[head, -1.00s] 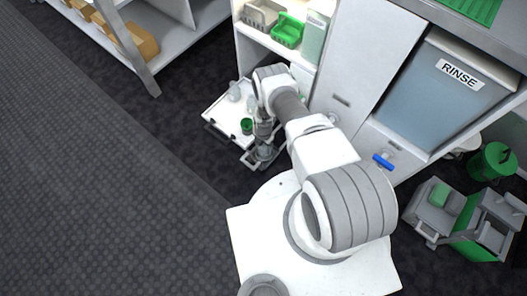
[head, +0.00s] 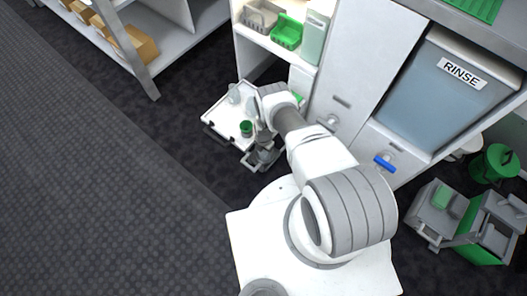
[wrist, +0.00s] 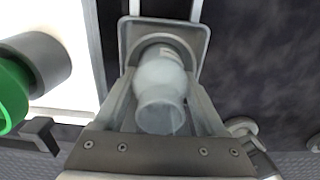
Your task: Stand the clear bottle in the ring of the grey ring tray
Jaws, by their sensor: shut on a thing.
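The clear bottle (wrist: 160,85) stands between the two fingers of my gripper (wrist: 163,108) in the wrist view, which is shut on it. The grey ring tray (wrist: 196,42) is a square plate behind the bottle's far end, and its dark ring lines up closely with the bottle. I cannot tell whether the bottle is seated inside the ring or just above it. In the head view the ring tray (head: 262,160) is low beside the white trolley top, under my gripper. The held bottle cannot be made out clearly there.
The cabinet (head: 352,75) stands close on the right. Open dark floor lies at the left.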

